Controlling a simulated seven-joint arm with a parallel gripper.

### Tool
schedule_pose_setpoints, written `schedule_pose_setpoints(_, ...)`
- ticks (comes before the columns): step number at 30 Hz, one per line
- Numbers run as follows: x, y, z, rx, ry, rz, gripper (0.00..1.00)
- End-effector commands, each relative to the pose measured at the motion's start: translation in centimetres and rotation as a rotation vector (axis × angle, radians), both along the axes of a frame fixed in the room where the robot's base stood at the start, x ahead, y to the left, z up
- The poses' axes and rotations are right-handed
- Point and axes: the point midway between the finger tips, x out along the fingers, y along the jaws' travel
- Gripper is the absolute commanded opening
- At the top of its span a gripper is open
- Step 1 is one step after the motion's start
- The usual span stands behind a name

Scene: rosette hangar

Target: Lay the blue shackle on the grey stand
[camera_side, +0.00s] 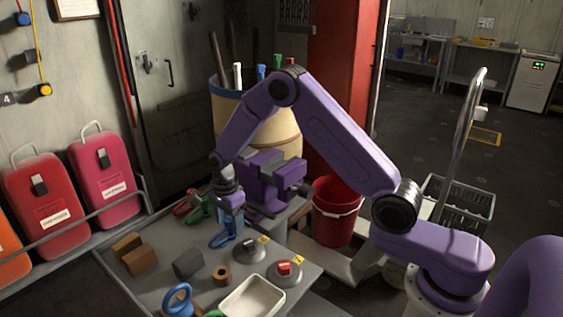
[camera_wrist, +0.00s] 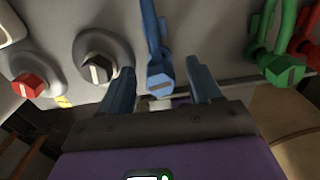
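The blue shackle (camera_side: 224,239) is on the grey table just below my gripper (camera_side: 231,215) in the side view. In the wrist view the blue shackle (camera_wrist: 152,35) lies between my two spread fingers (camera_wrist: 161,68), its bolt head nearest me. I see a gap on each side, so my gripper is open and not closed on it. The grey stand (camera_side: 249,255), a round base with a grey-black top and a yellow tag, is just right of the shackle in the side view. It shows left of my fingers in the wrist view (camera_wrist: 92,42).
A similar stand with a red top (camera_side: 285,277) is beside the grey one. Green (camera_side: 201,212) and red (camera_side: 186,202) shackles lie behind the blue one. A white tray (camera_side: 232,310), a brown ring (camera_side: 221,275), a dark block (camera_side: 187,264) and another blue ring-like item (camera_side: 178,299) are nearer the front.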

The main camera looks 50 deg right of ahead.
Motion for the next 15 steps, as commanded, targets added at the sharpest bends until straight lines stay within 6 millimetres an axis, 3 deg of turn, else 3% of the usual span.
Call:
schedule_pose_setpoints(7,0.1,0.0,1.7,0.0,-0.003,0.0,0.63)
schedule_pose_setpoints(15,0.1,0.0,7.2,0.001,-0.006,0.0,0.63)
